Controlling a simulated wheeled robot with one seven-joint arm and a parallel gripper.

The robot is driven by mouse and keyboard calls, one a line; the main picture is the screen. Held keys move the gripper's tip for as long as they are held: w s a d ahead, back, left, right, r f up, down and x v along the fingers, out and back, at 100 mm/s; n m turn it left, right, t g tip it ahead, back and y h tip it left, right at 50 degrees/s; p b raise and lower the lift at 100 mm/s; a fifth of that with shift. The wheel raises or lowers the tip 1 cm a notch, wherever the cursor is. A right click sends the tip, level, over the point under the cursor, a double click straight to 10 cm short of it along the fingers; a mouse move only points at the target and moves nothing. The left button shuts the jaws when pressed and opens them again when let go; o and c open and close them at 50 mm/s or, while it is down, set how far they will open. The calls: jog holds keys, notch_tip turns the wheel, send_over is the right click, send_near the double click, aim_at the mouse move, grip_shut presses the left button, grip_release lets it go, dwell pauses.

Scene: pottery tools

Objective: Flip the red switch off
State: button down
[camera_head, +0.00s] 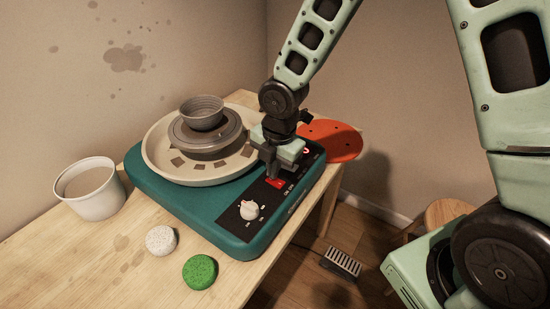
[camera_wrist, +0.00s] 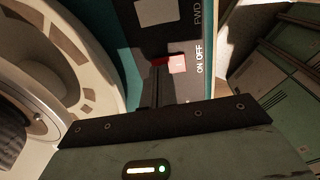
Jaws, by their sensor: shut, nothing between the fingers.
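A teal pottery wheel machine (camera_head: 160,197) stands on the wooden table with a black control panel along its right side. The red switch (camera_head: 275,183) sits on that panel, beside the ON OFF lettering. In the wrist view the switch (camera_wrist: 177,63) shows a lit pinkish face and a darker red part at its left. My gripper (camera_head: 271,174) is shut and empty, pointing down at the panel right by the switch. In the wrist view my fingers (camera_wrist: 157,92) lie just below the switch. I cannot tell whether they touch it.
A white knob (camera_head: 249,210) is on the panel's near end. A cream basin (camera_head: 160,165) with a grey bowl (camera_head: 202,112) is left of my gripper. An orange disc (camera_head: 335,141) lies behind. A white bucket (camera_head: 90,188), a speckled sponge (camera_head: 161,240) and a green sponge (camera_head: 200,271) are on the table.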

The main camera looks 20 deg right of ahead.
jog(key=shift+f, duration=0.3)
jog(key=shift+w+p, duration=0.1)
jog(key=shift+p, duration=0.4)
jog(key=shift+f, duration=0.15)
jog(key=shift+s+d, duration=0.4)
jog(key=shift+s, duration=0.3)
jog(key=shift+r, duration=0.2)
